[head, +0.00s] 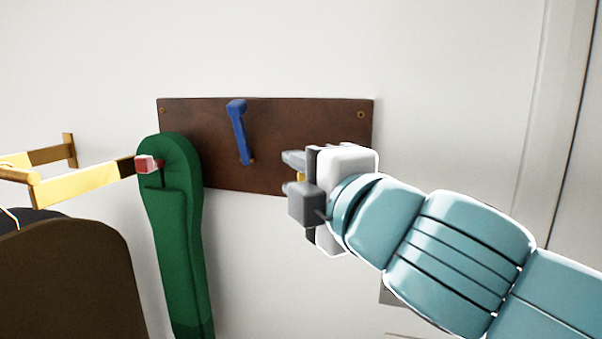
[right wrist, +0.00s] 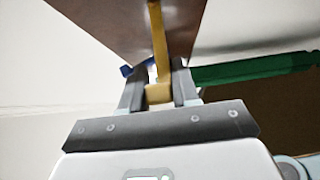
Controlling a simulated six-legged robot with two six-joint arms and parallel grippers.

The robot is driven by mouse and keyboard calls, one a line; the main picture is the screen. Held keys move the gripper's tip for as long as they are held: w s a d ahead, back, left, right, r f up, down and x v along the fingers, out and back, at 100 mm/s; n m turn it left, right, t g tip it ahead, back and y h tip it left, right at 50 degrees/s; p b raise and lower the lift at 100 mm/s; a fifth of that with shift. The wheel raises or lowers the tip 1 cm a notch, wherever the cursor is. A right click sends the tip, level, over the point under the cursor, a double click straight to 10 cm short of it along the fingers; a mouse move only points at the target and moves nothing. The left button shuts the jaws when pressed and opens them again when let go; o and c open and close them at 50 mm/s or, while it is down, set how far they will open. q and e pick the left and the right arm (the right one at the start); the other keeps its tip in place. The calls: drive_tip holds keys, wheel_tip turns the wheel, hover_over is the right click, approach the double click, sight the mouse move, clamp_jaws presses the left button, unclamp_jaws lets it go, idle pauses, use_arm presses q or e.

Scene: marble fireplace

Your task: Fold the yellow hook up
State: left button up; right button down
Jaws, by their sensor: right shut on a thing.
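The yellow hook is mostly hidden by my right gripper in the head view, where only a small yellow part (head: 301,177) shows. In the right wrist view the yellow hook (right wrist: 159,45) runs from the brown board (right wrist: 115,22) down to a block-like end between the fingers. My right gripper (head: 291,172) is shut on that end, with one finger on each side, as the right wrist view (right wrist: 159,92) shows. The hook's exact angle to the board is hard to tell. My left gripper is not in view.
The brown board (head: 270,120) is fixed to a white wall. A blue hook (head: 239,132) is at its middle. A green scarf-like cloth (head: 180,230) hangs from a red hook (head: 150,164) at the left. Gold bars (head: 88,185) and a dark brown panel (head: 70,285) stand at far left.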

drive_tip(key=shift+w+d+r+m+g+h+p, duration=0.15)
drive_tip(key=shift+w+r+m+g+p, duration=0.1)
drive_tip(key=shift+r+m+g+p, duration=0.6)
drive_tip(key=shift+w+d+r+m+g+h+p, duration=0.1)
drive_tip(key=shift+w+r+m+g+p, duration=0.15)
drive_tip(key=shift+r+m+g+p, duration=0.8)
drive_tip(key=shift+w+d+r+m+g+h+p, duration=0.2)
drive_tip(key=shift+g+p, duration=0.4)
drive_tip(key=shift+p, duration=0.85)
drive_tip(key=shift+w+a+f, duration=0.1)
drive_tip(key=shift+f, duration=0.05)
drive_tip(key=c, duration=0.9)
unclamp_jaws()
drive_tip(key=shift+w, duration=0.1)
